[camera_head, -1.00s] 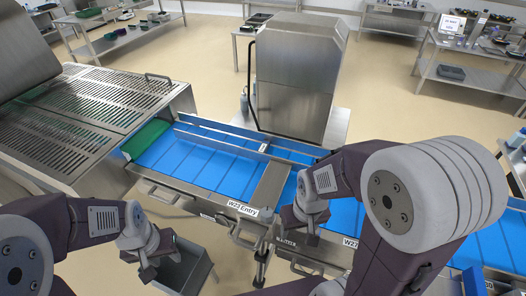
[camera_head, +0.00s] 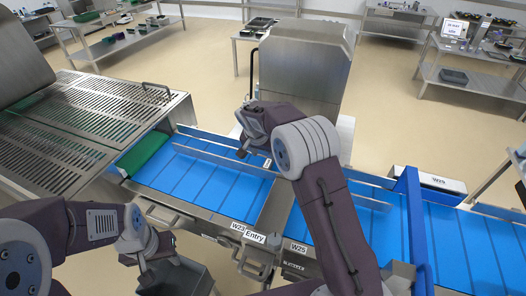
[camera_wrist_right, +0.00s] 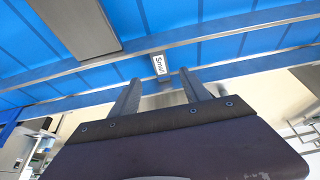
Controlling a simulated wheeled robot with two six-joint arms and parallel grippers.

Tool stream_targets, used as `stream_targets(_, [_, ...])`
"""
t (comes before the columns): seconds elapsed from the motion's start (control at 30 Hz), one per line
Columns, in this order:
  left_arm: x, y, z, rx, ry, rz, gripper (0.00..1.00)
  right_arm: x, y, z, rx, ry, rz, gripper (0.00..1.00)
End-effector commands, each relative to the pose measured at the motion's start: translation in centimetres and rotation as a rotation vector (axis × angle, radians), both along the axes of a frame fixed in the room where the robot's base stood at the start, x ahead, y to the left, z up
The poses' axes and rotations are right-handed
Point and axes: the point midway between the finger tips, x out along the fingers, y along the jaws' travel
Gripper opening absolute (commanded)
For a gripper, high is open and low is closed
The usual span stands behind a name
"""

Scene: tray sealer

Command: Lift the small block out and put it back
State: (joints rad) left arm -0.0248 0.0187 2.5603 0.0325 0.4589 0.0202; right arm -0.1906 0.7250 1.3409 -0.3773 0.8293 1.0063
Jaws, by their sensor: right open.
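The small block shows in the right wrist view as a grey piece with a white label reading "Small" (camera_wrist_right: 159,66), at the rail along the blue conveyor. My right gripper (camera_wrist_right: 159,82) is open, with its two fingers apart and the labelled block just beyond and between their tips. I cannot tell whether the fingers touch it. In the head view my right gripper (camera_head: 243,152) is over the far rail of the conveyor, and the arm hides much of the block. My left gripper (camera_head: 146,275) hangs at the lower left by a grey bin; its jaws are too unclear to read.
The blue conveyor (camera_head: 215,178) runs across the middle with metal rails. A blue upright frame (camera_head: 414,225) crosses the belt at right. A grey bin (camera_head: 190,280) stands in front.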

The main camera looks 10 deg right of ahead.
Motion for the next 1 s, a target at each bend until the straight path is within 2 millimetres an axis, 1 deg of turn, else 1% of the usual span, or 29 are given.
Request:
stream_targets(0.07, [0.0,0.0,0.1,0.000,0.000,0.000,0.40,0.1,-0.1,-0.1,0.000,0.000,0.000,0.55])
stream_targets(0.17, [0.0,0.0,0.5,0.000,0.000,0.000,0.40,0.4,-0.4,-1.1,0.001,0.002,-0.001,0.55])
stream_targets(0.4, [0.0,0.0,1.8,0.000,0.000,0.000,0.40,1.9,-1.4,-5.4,0.001,0.002,-0.001,0.55])
stream_targets(0.5, [0.0,0.0,2.2,0.000,0.000,0.000,0.40,2.4,-1.7,-6.9,0.001,0.001,-0.001,0.55])
stream_targets(0.6, [0.0,0.0,2.4,0.000,0.000,0.000,0.40,2.8,-1.9,-7.8,0.002,-0.001,0.000,0.55])
stream_targets(0.7, [0.0,0.0,2.4,0.000,0.000,0.000,0.40,2.9,-2.0,-8.2,0.002,-0.001,0.001,0.55])
stream_targets(0.9, [0.0,0.0,2.3,0.000,0.000,0.000,0.40,2.9,-2.0,-8.3,0.001,-0.002,0.000,0.55])
stream_targets(0.93, [0.0,0.0,2.3,0.000,0.000,0.000,0.40,2.9,-2.0,-8.3,0.001,-0.002,0.000,0.49])
stream_targets(0.97, [0.0,0.0,2.3,0.000,0.000,0.000,0.40,2.9,-2.0,-8.3,0.001,-0.002,0.000,0.41])
stream_targets(1.0, [0.0,0.0,2.3,0.000,0.000,0.000,0.40,2.9,-2.0,-8.3,0.001,-0.002,0.000,0.29])
